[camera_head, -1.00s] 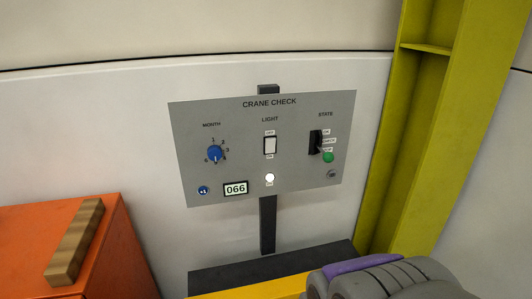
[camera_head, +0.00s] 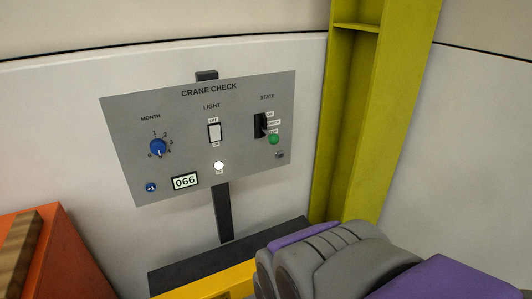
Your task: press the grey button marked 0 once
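The grey panel headed CRANE CHECK (camera_head: 232,176) stands on a dark post in front of the white wall. A small grey button (camera_head: 279,156) sits at its lower right, below the green knob (camera_head: 274,139) of the STATE lever; its mark is too small to read. A blue button marked +1 (camera_head: 151,187) is at the lower left, beside the counter (camera_head: 185,181) showing 066. Grey and purple parts of my arm fill the lower right, apart from the panel in the picture. My gripper's fingers are not in view.
The panel also has a blue MONTH dial (camera_head: 158,147), a white LIGHT switch (camera_head: 215,132) and a lit white lamp (camera_head: 219,166). A yellow-green steel column (camera_head: 352,120) stands right of it. An orange box (camera_head: 55,255) with a wooden block (camera_head: 18,255) is at lower left.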

